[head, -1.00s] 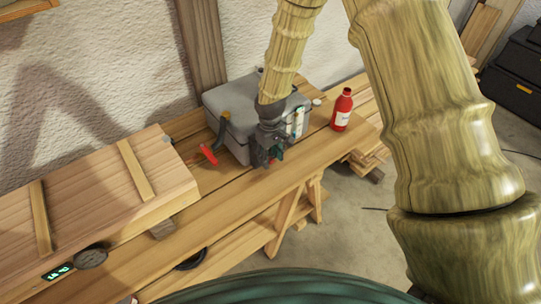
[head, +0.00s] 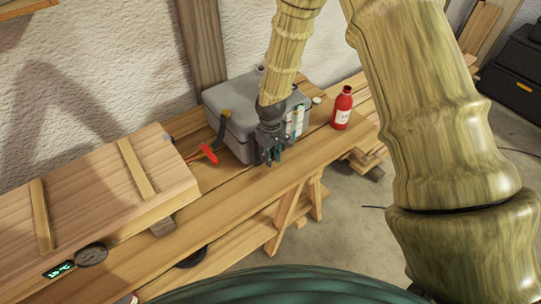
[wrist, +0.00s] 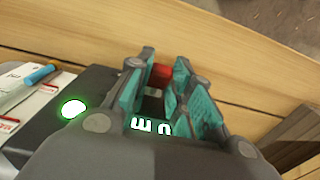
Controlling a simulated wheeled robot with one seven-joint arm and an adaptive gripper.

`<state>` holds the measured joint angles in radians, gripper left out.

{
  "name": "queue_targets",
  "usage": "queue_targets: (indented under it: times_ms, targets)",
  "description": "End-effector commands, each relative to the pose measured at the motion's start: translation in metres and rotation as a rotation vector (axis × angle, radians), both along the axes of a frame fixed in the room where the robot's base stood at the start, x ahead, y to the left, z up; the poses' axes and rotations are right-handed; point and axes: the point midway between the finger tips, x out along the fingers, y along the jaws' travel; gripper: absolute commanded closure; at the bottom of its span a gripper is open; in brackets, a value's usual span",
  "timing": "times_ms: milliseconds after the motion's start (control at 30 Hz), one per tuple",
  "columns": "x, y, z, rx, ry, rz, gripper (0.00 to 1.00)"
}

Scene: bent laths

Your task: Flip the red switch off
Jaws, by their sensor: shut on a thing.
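My gripper (head: 270,158) is at the front face of the grey box (head: 222,102) on the bench. In the wrist view my gripper (wrist: 164,66) has its teal fingers closed on a small red part, which looks like the red switch (wrist: 161,75). Only part of it shows between the fingers. Below it, bright white characters show between the fingers, partly hidden. A round green-lit light (wrist: 73,108) glows on the dark panel to the left. The switch is hidden behind the gripper in the head view, and I cannot tell its position.
A red bottle (head: 342,108) stands right of the box on the bench. A red-handled tool (head: 208,153) lies left of it. A long wooden box (head: 90,195) fills the left of the bench. The bench strip (head: 215,205) in front is clear.

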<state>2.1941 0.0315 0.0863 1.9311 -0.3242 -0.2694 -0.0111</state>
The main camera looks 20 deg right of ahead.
Motion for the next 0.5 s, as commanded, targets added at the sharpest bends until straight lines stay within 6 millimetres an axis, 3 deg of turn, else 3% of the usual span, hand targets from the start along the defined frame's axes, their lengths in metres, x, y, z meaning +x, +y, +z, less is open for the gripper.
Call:
queue_targets:
  times_ms: [500]
  targets:
    - [-0.008, -0.003, -0.016, 0.088, -0.246, -0.001, 1.00]
